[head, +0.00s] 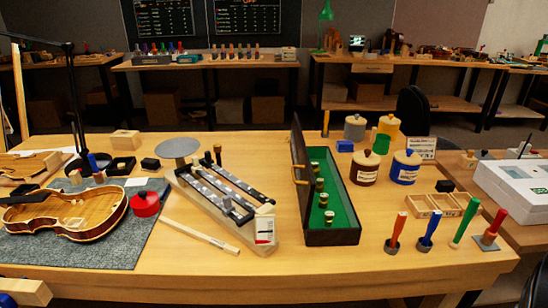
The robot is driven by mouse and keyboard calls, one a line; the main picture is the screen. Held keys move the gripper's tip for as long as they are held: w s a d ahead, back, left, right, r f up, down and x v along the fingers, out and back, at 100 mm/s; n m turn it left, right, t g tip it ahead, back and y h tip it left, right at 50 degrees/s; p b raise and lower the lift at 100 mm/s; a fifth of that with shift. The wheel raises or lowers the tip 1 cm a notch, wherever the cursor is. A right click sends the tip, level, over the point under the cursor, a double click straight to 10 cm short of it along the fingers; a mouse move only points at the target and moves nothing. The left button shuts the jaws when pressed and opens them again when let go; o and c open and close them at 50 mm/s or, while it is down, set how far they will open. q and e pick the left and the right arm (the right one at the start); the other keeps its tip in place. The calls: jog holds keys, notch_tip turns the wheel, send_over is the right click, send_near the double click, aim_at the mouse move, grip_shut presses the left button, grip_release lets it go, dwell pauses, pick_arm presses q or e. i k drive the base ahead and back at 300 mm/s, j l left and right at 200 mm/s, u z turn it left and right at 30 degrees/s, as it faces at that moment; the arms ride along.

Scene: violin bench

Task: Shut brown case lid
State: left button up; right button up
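The brown case (333,238) stands open on the workbench, right of the middle. Its inside is lined in green, and several small dark-and-gold round pieces stand in it along the left side. The brown lid (298,150) stands up steeply along the case's left long side, seen nearly edge-on. A brass-coloured handle shows on the lid's left face. Neither of my grippers can be made out in the head view, and nothing is touching the lid.
Left of the case lies a long wooden fixture (255,237) with dark strips. Behind it on the right stand lidded jars, one brown (365,170) and one blue (404,170). Upright coloured-handled tools stand front right. A violin body (75,215) lies at left.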

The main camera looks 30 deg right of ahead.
aim_at(303, 174)
jog(key=i+j+z, duration=0.2)
jog(key=z, duration=0.2)
jog(key=i+j+z, duration=0.1)
jog(key=j+z, duration=0.25)
jog(key=z, duration=0.8)
